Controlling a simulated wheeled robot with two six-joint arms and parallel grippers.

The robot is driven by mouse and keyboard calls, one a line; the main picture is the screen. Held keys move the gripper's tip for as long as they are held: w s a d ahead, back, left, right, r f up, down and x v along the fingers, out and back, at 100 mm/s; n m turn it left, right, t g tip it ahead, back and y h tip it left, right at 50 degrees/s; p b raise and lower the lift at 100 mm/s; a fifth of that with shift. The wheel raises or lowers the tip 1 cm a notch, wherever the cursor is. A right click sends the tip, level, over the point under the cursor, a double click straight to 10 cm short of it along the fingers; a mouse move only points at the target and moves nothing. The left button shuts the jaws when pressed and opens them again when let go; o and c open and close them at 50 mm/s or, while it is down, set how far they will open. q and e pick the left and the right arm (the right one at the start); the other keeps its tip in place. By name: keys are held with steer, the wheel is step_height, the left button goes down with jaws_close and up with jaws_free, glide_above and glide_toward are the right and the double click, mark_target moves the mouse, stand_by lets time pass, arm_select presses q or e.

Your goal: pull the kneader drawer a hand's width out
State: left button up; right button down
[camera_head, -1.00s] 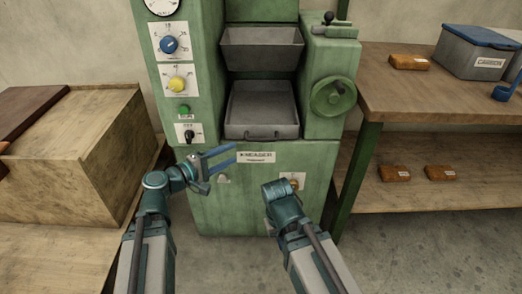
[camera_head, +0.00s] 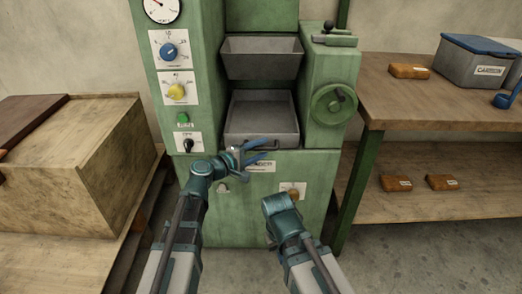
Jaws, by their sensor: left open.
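The kneader drawer (camera_head: 263,108) is a grey metal tray in the lower opening of the green machine, below a grey hopper. Its low front wall faces me, and the handle seen on it earlier is now hard to make out behind my gripper. My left gripper (camera_head: 271,149) is open, its blue fingers spread, at the lower edge of the drawer front. I see nothing between its fingers, and I cannot tell whether they touch the drawer. My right gripper (camera_head: 279,203) is lower, in front of the machine's lower panel; its fingers do not show.
The green machine (camera_head: 315,165) has dials and buttons at left and a handwheel (camera_head: 333,104) at right. A wooden bench (camera_head: 430,100) with a grey blue-lidded bin (camera_head: 472,65) stands at right. A large wooden box (camera_head: 75,155) is at left.

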arm_select(q)
steer(key=shift+w+d, duration=0.15)
jaws_close()
stand_by(1.4)
